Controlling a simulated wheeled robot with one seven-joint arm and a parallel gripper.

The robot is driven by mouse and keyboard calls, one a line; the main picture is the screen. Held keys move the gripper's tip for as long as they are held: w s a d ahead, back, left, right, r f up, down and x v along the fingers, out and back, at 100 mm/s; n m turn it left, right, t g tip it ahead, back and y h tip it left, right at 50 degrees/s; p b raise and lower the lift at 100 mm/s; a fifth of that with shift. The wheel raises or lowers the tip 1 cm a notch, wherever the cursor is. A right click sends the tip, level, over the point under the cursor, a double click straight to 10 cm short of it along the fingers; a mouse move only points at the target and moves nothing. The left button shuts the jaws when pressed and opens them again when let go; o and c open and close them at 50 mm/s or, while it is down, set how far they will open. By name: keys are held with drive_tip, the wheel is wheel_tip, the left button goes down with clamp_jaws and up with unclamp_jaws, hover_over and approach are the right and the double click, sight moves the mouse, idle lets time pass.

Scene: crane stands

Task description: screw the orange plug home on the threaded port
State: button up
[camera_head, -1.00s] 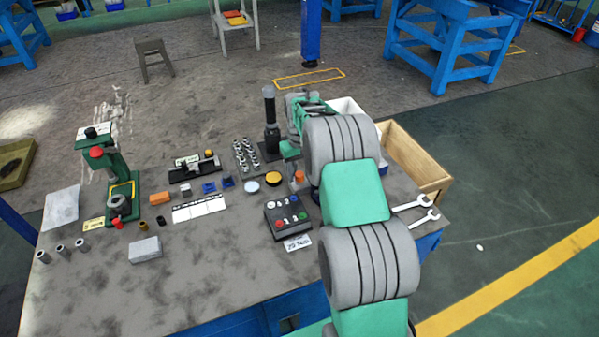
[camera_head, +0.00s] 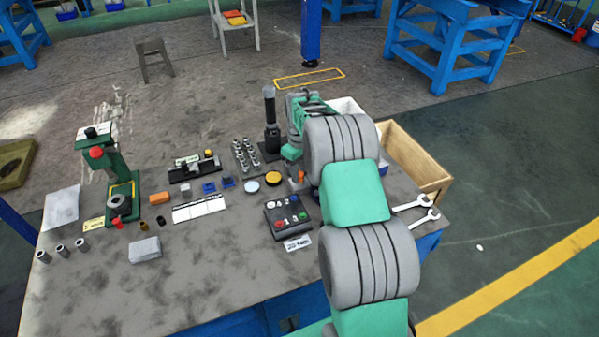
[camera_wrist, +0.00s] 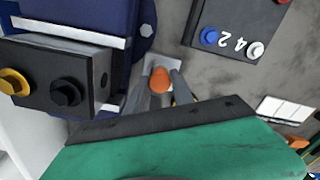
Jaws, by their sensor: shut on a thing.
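The orange plug (camera_wrist: 160,79) shows in the wrist view between the two grey fingers of my gripper (camera_wrist: 160,90), which is shut on it. A light grey piece lies behind the plug and fingers; I cannot tell whether it bears the threaded port. The port's thread is hidden, so I cannot tell how far the plug sits on it. In the head view a small orange part (camera_head: 301,176), likely the plug, shows beside my arm at the table's right side. My arm hides much of the area there.
A dark block (camera_wrist: 52,80) with yellow and black fittings, beside a navy body, stands close on the left in the wrist view. A button box (camera_head: 288,215) lies nearer on the table. A wooden crate (camera_head: 436,187) and two wrenches (camera_head: 418,210) are at the right.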

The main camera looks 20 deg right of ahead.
clamp_jaws()
drive_tip(key=m, duration=0.5)
drive_tip(key=shift+m, duration=0.7)
drive_tip(key=shift+o, duration=1.7)
unclamp_jaws()
drive_tip(key=shift+m, duration=0.8)
drive_tip(key=o, duration=0.5)
drive_tip(key=shift+o, duration=0.2)
